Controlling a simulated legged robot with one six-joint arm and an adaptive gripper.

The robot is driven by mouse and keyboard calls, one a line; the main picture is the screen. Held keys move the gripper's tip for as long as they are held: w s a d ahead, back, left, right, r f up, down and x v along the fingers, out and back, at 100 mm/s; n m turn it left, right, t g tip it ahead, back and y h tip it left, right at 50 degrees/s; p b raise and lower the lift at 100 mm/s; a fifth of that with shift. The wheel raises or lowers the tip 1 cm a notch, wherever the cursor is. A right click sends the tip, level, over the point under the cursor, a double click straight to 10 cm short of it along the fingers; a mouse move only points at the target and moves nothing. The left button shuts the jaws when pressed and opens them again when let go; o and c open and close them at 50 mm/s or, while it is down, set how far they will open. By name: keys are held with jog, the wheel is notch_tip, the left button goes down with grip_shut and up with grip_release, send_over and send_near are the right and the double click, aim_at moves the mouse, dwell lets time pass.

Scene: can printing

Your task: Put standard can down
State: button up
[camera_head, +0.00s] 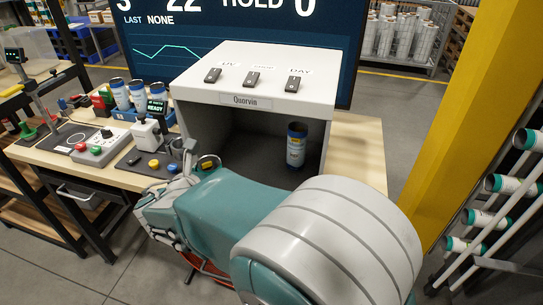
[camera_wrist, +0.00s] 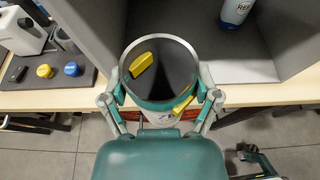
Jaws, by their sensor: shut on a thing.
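My gripper (camera_wrist: 162,98) is shut on an open-topped can (camera_wrist: 168,68), with one finger on each side. The can has a metal rim, a dark inside, a teal band and yellow marks. It hangs in front of the shelf edge, mouth up. In the head view my gripper (camera_head: 190,172) is left of the grey booth's opening, and only the top of the held can (camera_head: 209,163) shows. A second can, white and blue with a "REF" label, stands upright inside the booth (camera_head: 297,148); its lower part also shows in the wrist view (camera_wrist: 236,12).
The grey booth (camera_head: 262,85) has a bare floor left of the standing can. Left on the wooden bench (camera_head: 52,150) are a blue tray of cans (camera_head: 120,97), a small device (camera_head: 148,137) and a button box (camera_head: 96,148). A yellow post (camera_head: 465,110) stands at right.

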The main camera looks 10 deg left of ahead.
jog(key=shift+w+a, duration=0.15)
jog(key=shift+w, duration=0.2)
jog(key=w+d+f, duration=0.1)
jog(key=w, duration=1.6)
jog(key=shift+w+d+f, duration=0.2)
jog(key=shift+w+f, duration=0.05)
jog(key=shift+w, duration=0.05)
jog(key=o, duration=0.6)
jog(key=shift+f, duration=0.1)
